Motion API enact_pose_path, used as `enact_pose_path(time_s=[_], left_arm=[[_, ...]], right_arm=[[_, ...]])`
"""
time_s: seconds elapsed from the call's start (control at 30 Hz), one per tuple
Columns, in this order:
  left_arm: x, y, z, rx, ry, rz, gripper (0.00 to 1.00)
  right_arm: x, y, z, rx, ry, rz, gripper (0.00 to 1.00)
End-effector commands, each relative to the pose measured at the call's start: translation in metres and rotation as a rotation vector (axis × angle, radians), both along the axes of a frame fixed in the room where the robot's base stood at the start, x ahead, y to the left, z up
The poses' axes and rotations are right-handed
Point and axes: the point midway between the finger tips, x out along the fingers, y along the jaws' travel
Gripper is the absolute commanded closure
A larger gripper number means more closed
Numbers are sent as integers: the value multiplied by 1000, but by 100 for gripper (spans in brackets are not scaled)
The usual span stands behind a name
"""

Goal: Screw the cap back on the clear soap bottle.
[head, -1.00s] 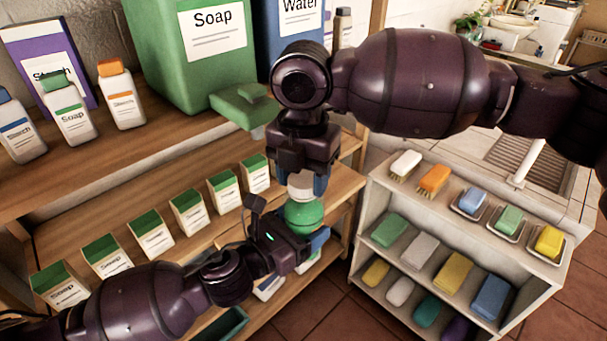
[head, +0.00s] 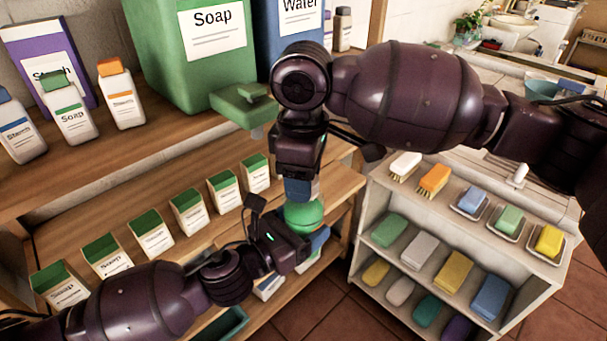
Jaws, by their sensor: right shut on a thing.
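The soap bottle shows only as a rounded green part (head: 304,214) in the middle of the head view. My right gripper (head: 301,190) points down from above, right over the top of this green part. It is shut, with a blue finger pad facing the camera. The white cap is hidden behind its fingers. My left gripper (head: 312,243) comes in from the lower left at the bottle's side, with a blue pad beyond its dark body. Its body hides the lower bottle and the gap between its fingers, so its grip cannot be made out.
A row of soap cartons (head: 188,211) stands on the wooden shelf left of the bottle. A large green soap container (head: 190,75) stands on the upper shelf. A pale rack (head: 377,205) with brushes, soaps and sponges stands close on the right. Tiled floor shows between them.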

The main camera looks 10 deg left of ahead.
Motion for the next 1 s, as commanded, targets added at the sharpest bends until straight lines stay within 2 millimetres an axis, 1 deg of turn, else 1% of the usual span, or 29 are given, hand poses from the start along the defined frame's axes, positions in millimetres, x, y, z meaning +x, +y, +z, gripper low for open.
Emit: enact_pose_path(time_s=[0.3,0.5,0.63,0.67,0.8,0.83,1.0], left_arm=[[0,-1,1,-1,-3,-2,94],[0,-1,1,-1,-3,-2,94],[0,-1,1,-1,-3,-2,94],[0,-1,1,-1,-3,-2,94],[0,-1,1,-1,-3,-2,94],[0,-1,1,-1,-3,-2,94],[0,0,1,-1,-3,-1,94]], right_arm=[[0,0,0,1,-1,-453,78],[0,0,0,2,-3,-711,78],[0,0,0,0,-5,-698,78],[0,0,0,0,-5,-698,48],[0,0,0,1,-4,-697,27],[0,0,0,1,-4,-697,24],[0,0,0,1,-4,-696,24]])
